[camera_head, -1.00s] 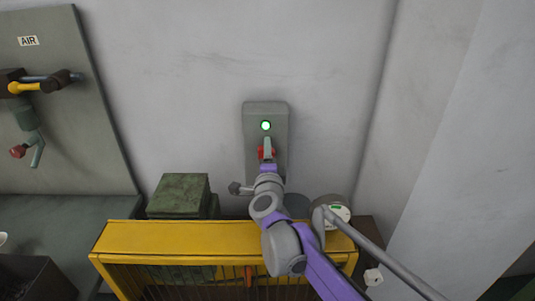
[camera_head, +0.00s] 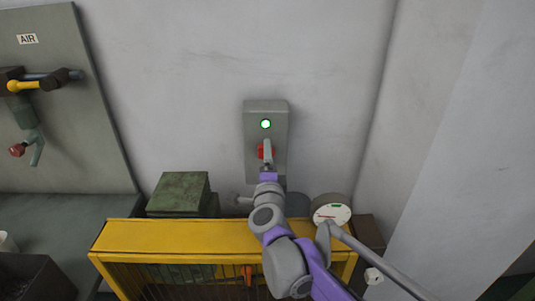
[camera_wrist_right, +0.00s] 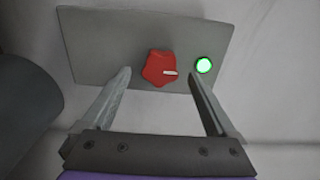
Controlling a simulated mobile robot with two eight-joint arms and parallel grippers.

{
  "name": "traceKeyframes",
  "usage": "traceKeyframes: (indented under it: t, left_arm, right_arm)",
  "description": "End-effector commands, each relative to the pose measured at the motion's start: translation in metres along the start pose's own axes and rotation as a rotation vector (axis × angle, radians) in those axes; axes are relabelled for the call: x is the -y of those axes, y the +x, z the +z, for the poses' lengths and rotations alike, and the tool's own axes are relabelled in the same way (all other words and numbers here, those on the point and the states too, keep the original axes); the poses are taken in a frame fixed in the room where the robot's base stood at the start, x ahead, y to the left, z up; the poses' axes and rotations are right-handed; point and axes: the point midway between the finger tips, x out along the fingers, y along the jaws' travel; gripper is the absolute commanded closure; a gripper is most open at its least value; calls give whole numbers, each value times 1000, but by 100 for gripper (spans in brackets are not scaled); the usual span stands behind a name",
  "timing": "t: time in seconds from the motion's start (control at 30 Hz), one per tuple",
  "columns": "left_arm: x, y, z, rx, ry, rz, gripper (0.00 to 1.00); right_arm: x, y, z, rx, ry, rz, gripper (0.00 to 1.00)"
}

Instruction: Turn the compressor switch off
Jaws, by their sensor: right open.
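The compressor switch is a red rotary knob (camera_wrist_right: 160,69) with a white mark, on a grey box (camera_head: 252,115) on the wall. A green lamp (camera_head: 265,124) on the same box is lit; it also shows in the right wrist view (camera_wrist_right: 203,65). My right gripper (camera_wrist_right: 160,78) is open, its two fingers on either side of the knob in the wrist picture, with gaps between. I cannot tell whether the fingertips reach as deep as the knob. In the head view my right gripper (camera_head: 267,153) partly covers the red knob (camera_head: 261,152). My left gripper is not in view.
A yellow guard frame (camera_head: 170,236) stands below the box, under my right arm. A green box (camera_head: 180,192) and a round gauge (camera_head: 333,214) are behind it. An AIR panel (camera_head: 70,120) with valves is at the left. The wall around the switch box is clear.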

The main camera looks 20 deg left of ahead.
Motion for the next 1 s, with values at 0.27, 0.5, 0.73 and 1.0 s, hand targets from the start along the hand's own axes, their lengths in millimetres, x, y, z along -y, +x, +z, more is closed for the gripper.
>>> traceKeyframes:
  t: [0.27, 0.5, 0.73, 1.0]
  left_arm:
    - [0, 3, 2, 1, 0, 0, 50]
    - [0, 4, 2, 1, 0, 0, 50]
    - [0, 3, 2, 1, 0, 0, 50]
    - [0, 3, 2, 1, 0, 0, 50]
  right_arm:
    - [0, -54, 0, 0, 1, 0, 8]
    - [0, -70, 0, 0, 0, 0, 8]
    - [0, -70, 0, -1, 0, 0, 8]
    - [0, -70, 0, -1, 0, 0, 8]
